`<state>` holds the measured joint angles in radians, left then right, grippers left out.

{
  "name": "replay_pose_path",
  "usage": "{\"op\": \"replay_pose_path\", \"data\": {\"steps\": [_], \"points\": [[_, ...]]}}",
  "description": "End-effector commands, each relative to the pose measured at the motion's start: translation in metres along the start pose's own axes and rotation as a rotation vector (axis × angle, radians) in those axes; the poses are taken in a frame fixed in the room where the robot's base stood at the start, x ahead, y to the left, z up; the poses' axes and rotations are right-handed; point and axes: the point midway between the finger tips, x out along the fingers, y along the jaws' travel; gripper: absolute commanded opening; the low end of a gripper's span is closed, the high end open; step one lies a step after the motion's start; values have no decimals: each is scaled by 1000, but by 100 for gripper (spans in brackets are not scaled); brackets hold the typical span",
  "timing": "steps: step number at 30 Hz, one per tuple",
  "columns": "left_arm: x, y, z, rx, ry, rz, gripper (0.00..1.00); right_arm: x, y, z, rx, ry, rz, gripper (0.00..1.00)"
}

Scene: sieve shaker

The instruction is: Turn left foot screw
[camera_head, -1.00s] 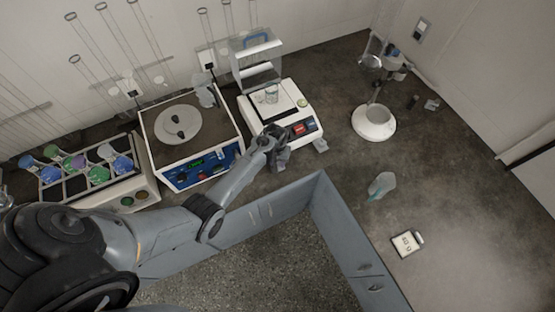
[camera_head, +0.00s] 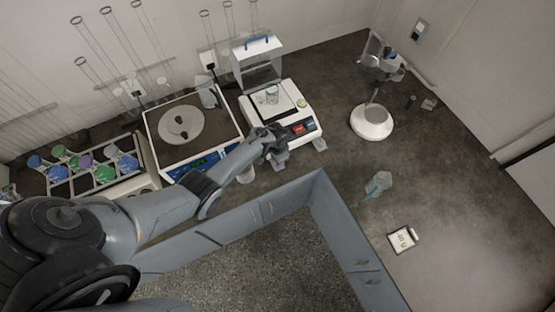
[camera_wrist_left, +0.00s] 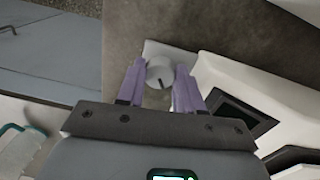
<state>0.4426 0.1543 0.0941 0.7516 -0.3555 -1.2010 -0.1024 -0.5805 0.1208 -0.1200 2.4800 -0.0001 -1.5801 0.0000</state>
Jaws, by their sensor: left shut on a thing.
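The left foot screw (camera_wrist_left: 160,73) is a round grey-white knob with a dark mark on its face, at a front corner of the white balance (camera_head: 252,126). My left gripper (camera_head: 278,146) is at that corner in the head view. In the left wrist view, the purple fingers of my left gripper (camera_wrist_left: 160,66) stand on both sides of the knob and are shut on it. A light foot plate (camera_wrist_left: 152,46) shows just beyond the knob. In the head view my gripper hides the screw. My right gripper is not in view.
A white round-based stand (camera_head: 372,124), a small clear bottle (camera_head: 378,184) and a small white device (camera_head: 402,238) are to the right, with clear counter between.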

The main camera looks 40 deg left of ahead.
Motion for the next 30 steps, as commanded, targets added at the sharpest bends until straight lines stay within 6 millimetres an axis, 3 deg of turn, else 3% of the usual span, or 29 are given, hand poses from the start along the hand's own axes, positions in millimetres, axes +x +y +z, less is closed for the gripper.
{"op": "replay_pose_path", "data": {"steps": [18, 19, 21, 24, 30], "points": [[0, 0, 0, 43, 0, -1, 5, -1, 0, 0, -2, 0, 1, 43], [0, 0, 0, 42, 0, -1, 39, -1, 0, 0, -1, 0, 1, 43], [0, 0, 0, 42, 0, 0, 49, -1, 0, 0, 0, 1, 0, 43], [0, 0, 0, 42, -1, 0, 61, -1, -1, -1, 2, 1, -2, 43], [0, 0, 0, 42, -1, 0, 61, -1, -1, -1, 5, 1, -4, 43]]}}
